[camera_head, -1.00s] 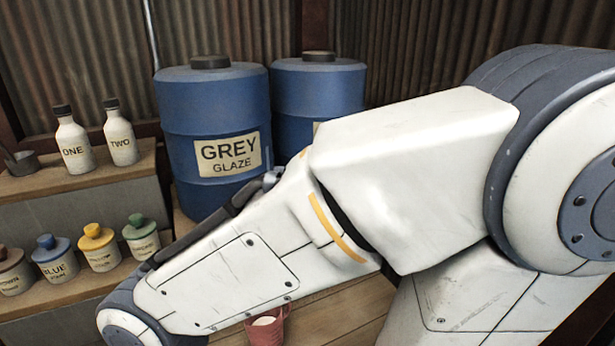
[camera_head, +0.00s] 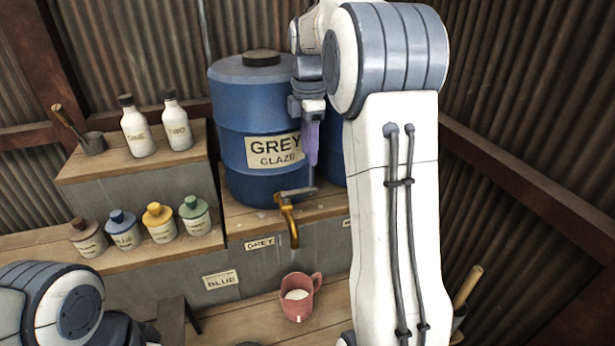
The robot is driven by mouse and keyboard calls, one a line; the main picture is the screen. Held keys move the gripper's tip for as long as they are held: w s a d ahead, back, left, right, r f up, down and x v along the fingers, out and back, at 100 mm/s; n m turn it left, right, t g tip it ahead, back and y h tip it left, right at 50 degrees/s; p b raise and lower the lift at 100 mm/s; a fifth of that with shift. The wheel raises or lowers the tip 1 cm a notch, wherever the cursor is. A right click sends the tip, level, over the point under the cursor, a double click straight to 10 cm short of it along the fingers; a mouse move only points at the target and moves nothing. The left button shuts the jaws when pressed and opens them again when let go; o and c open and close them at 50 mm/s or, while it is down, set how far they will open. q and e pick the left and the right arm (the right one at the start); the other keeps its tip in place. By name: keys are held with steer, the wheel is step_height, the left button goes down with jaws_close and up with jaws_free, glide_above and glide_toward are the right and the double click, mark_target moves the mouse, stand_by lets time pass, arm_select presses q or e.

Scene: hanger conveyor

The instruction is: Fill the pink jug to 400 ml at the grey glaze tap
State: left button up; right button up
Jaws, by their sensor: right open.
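The pink jug (camera_head: 297,307) stands upright on the lower wooden shelf, its handle to the right. Something pale shows inside it; I cannot read a level. The blue GREY GLAZE barrel (camera_head: 238,118) stands behind and above. Its brass tap (camera_head: 289,222) has its spout end above the jug, with a grey lever on top. I see no stream from the spout. My right gripper (camera_head: 311,148) is open, points down in front of the barrel, above the tap lever and apart from the jug. My left gripper is out of view.
A second blue barrel (camera_head: 334,160) is mostly hidden behind my right arm. Bottles ONE (camera_head: 137,128) and TWO (camera_head: 177,124) stand on the upper left step. Several colour-capped jars, including a yellow-capped one (camera_head: 160,224), stand below. A wooden handle (camera_head: 468,287) sticks up at right.

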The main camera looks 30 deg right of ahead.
mark_target(308, 189)
step_height(308, 189, down, 10)
steer(key=shift+a+r+p, duration=0.1)
steer(key=shift+r+p, duration=0.15)
steer(key=shift+p, duration=0.2)
jaws_close()
steer(key=shift+r, duration=0.1)
stand_by(1.2)
